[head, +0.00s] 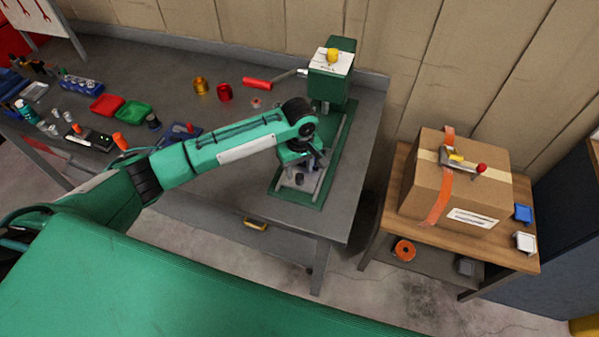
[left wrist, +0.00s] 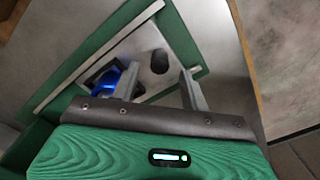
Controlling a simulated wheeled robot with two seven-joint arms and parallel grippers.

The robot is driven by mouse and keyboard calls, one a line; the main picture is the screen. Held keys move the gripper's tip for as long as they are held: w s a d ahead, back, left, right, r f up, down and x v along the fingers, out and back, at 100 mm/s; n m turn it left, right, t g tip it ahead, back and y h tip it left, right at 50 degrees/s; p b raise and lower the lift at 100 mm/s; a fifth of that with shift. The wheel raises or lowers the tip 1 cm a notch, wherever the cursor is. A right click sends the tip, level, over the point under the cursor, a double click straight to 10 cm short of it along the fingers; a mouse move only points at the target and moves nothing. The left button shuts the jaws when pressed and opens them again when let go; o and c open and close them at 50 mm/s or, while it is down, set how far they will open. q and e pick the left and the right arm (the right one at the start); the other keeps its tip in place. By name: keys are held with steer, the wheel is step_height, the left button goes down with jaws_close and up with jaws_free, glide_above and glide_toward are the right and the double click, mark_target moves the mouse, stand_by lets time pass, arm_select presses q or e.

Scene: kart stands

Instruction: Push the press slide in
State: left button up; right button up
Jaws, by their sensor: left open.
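The green press (head: 331,82) stands at the right end of the grey bench, with a white-topped head and a red-handled lever (head: 257,84). Its pale metal slide (head: 308,184) lies low between rails on the green base, with a dark knob (head: 299,179). In the left wrist view, the knob (left wrist: 159,62) stands on the slide plate, with a blue ring-shaped part (left wrist: 130,76) in a dark seat beside it. My left gripper (head: 304,162) is over the press base, its fingers (left wrist: 160,79) open on either side of the knob's line. Contact cannot be told. My right gripper is out of view.
Brass and red cups (head: 224,92), a red tray (head: 106,103), a green tray (head: 133,114) and small tools stand on the bench to the left. A wooden side table (head: 391,205) with a cardboard box (head: 425,170) stands to the right, across a floor gap.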

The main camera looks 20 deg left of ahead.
mark_target(300, 175)
arm_select(q)
steer(key=shift+f+p, duration=0.35)
steer(key=shift+f, duration=1.7)
steer(key=shift+w, duration=0.1)
jaws_close()
